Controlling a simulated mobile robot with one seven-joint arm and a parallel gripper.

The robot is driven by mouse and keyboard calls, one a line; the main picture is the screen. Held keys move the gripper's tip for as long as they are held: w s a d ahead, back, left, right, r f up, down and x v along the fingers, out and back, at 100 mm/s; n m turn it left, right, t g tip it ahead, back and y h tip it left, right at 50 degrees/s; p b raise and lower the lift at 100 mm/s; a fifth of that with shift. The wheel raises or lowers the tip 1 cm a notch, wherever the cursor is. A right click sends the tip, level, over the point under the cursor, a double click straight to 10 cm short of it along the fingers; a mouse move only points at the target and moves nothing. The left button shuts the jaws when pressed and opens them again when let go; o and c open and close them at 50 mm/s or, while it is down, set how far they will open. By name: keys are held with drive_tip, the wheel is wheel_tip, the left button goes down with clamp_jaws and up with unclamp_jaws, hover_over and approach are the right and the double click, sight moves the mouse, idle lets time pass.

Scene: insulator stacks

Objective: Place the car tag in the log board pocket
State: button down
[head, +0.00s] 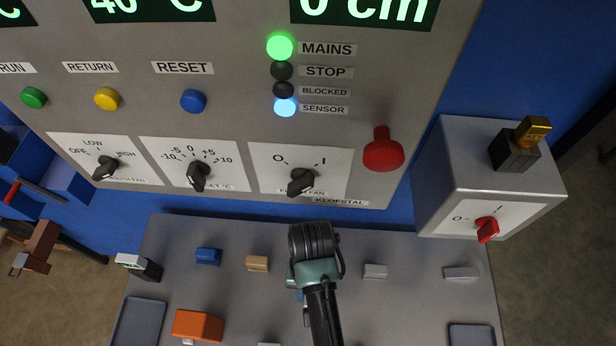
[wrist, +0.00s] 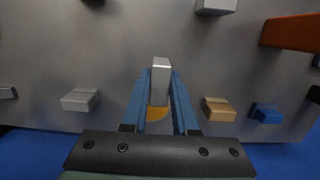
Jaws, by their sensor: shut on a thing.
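My gripper (wrist: 160,75) has its two blue fingers closed on a narrow pale grey piece (wrist: 160,82), held upright over the grey board (wrist: 60,50). I see no lettering on it and cannot tell for sure that it is the car tag. A yellow-orange piece (wrist: 157,113) shows partly behind it, between the fingers. In the head view my gripper (head: 304,300) is at the middle of the board (head: 340,235), and my wrist hides most of the held piece. I cannot make out which part is the log board pocket.
A tan block (head: 257,263), a blue block (head: 208,256) and two grey blocks (head: 375,271) (head: 461,272) stand along the board. An orange block (head: 198,325) and recessed trays (head: 140,322) (head: 472,335) lie nearer. The control panel (head: 230,220) rises behind; a switch box (head: 480,175) stands right.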

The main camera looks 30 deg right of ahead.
drive_tip(key=f, duration=0.6)
drive_tip(key=shift+w+d, duration=0.15)
drive_tip(key=shift+w, duration=0.05)
drive_tip(key=shift+w+d+f+p, duration=0.2)
drive_tip(key=shift+f+p, duration=0.1)
drive_tip(key=shift+f, duration=0.2)
drive_tip(key=shift+a+f, duration=0.1)
drive_tip(key=c, duration=0.7)
unclamp_jaws()
